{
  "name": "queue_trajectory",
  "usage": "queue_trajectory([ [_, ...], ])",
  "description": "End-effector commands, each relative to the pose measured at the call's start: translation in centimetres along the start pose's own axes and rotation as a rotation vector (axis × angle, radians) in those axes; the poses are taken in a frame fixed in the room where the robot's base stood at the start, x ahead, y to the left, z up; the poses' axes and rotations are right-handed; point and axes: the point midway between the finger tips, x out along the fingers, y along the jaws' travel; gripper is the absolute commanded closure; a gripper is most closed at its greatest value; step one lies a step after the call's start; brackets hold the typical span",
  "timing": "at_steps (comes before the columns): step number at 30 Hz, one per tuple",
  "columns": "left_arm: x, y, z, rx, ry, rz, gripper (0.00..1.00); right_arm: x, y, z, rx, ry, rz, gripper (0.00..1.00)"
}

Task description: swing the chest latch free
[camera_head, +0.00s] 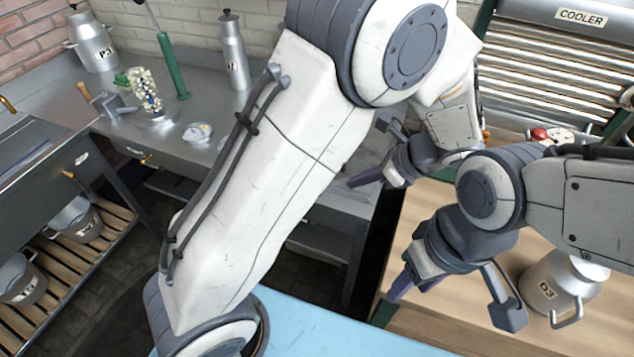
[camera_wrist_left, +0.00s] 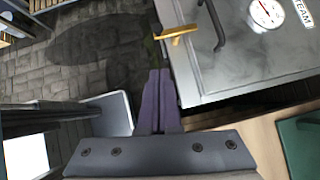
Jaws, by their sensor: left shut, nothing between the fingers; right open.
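In the left wrist view, a brass latch (camera_wrist_left: 177,33) sits at the near left edge of a grey steel chest (camera_wrist_left: 235,65). Its bar lies nearly level in the picture, tilted slightly up to the right. My left gripper (camera_wrist_left: 160,72) is shut and empty, with purple fingertips just below the latch in the picture; I see a gap between them. In the head view my left gripper (camera_head: 357,182) points down and left beyond my large arm link. I cannot make out the latch there. My right gripper (camera_head: 452,300) is open and empty above the wooden top.
The chest has a dark handle (camera_wrist_left: 212,25) and a round gauge (camera_wrist_left: 266,14) beside a STEAM label. A churn marked D3 (camera_head: 560,285) stands close to my right gripper. A light wooden top (camera_head: 415,205) lies below. Stone floor (camera_wrist_left: 95,55) is open left of the chest.

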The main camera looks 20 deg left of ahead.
Motion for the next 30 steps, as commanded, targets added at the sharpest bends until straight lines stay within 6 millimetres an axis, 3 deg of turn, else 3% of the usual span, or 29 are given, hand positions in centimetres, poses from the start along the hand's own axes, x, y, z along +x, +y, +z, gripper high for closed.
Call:
queue_trajectory([
  [5,0.1,0.1,0.0,-0.002,0.002,0.001,1.00,0.0,0.0,0.0,0.000,0.000,0.000,0.50],
  [10,1.4,0.1,0.1,-0.003,0.000,0.004,1.00,-0.2,0.0,0.0,0.000,0.000,0.000,0.50],
  [23,10.2,0.2,0.0,-0.002,0.001,0.008,1.00,-1.1,-0.1,-0.1,0.000,0.000,0.000,0.50],
  [30,12.5,0.2,2.1,-0.005,0.003,0.004,1.00,-2.1,-0.1,-0.1,0.000,0.000,0.000,0.50],
])
